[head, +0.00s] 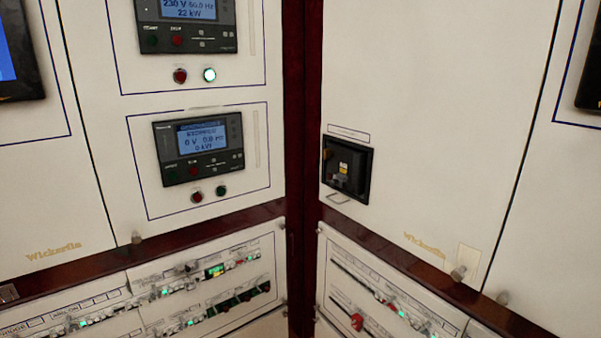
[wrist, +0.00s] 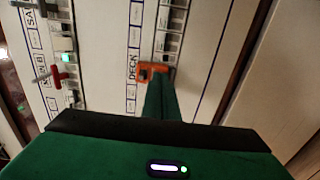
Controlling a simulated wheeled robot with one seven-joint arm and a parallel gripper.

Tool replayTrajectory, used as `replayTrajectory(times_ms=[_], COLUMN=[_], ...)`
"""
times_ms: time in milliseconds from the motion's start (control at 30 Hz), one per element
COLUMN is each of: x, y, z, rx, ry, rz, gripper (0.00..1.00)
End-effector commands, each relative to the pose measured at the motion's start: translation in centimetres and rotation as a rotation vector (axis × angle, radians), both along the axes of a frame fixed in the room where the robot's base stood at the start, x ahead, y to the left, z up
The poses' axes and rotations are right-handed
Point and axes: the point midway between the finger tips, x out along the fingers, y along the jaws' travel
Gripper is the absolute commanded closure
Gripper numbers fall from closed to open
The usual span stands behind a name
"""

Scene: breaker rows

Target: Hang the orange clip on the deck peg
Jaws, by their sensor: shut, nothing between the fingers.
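The orange clip (wrist: 145,73) shows in the wrist view at the breaker row beside the DECK label (wrist: 132,68). My gripper (wrist: 160,85) is shut and empty, its green fingers ending right at the clip. The fingers cover part of the clip, so I cannot tell whether they touch it. The deck peg is not clearly visible, and I cannot tell whether the clip hangs on it. The head view does not show my gripper or the orange clip.
A red clip (wrist: 62,77) sits on another row to the left in the wrist view, near a lit green lamp (wrist: 67,57). In the head view, a red item (head: 357,321) is on the lower right panel, below a black breaker unit (head: 346,170) with a wire handle.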

Motion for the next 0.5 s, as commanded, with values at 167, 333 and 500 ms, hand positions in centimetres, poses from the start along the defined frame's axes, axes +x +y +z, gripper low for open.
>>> replayTrajectory(times_ms=[167, 333, 500], x=[-0.7, -1.4, -2.0], y=[1.0, 1.9, 2.9], z=[0.0, 0.0, 0.0], rx=[0.001, 0.000, 0.001], ry=[0.001, 0.001, 0.001], rz=[0.002, 0.001, 0.001], gripper=[1.00, 1.00, 1.00])
